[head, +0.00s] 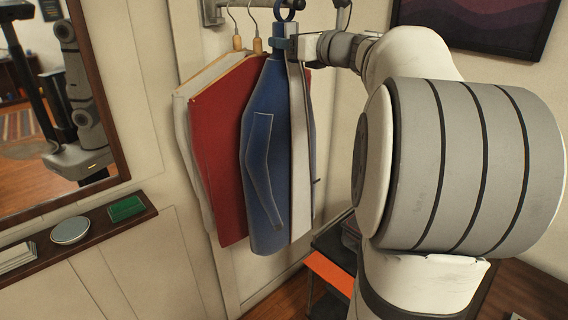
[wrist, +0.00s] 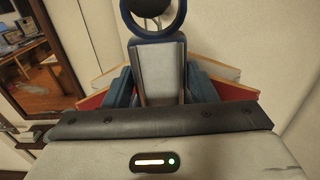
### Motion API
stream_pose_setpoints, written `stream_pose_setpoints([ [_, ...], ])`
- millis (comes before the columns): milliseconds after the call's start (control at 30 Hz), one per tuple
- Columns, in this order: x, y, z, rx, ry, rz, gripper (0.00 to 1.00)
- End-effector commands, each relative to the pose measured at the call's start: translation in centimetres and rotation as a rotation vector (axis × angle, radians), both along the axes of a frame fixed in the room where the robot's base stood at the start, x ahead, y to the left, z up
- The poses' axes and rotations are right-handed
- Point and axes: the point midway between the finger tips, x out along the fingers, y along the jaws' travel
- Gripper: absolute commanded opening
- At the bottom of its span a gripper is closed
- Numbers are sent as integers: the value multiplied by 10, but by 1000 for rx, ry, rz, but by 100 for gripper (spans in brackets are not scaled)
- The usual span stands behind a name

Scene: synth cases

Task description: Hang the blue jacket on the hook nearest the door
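The blue jacket (head: 262,150) hangs upright in the head view, with a pale strip down its right side. A blue ring (head: 289,6) tops it, level with the rail. In the wrist view the ring (wrist: 152,18) lines up with a dark round knob; I cannot tell whether it is around it or only in front. My gripper (head: 285,43) comes from the right and appears shut on the jacket's top, just below the ring.
A red garment (head: 222,140) and a whitish one (head: 190,120) hang close on the jacket's left, on wooden-ended hangers. A mirror (head: 105,150) and a ledge (head: 85,240) with small items are at left. A dark stand with an orange panel (head: 328,272) is below right.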

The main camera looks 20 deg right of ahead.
Motion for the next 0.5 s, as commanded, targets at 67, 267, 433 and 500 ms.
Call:
stream_pose_setpoints([
  [67, 0, 0, 0, 0, 0, 0, 45],
  [267, 0, 0, 0, 0, 0, 0, 28],
  [433, 0, 0, 1, 0, -2, -1, 17],
  [500, 0, 0, 1, 0, -2, -1, 17],
])
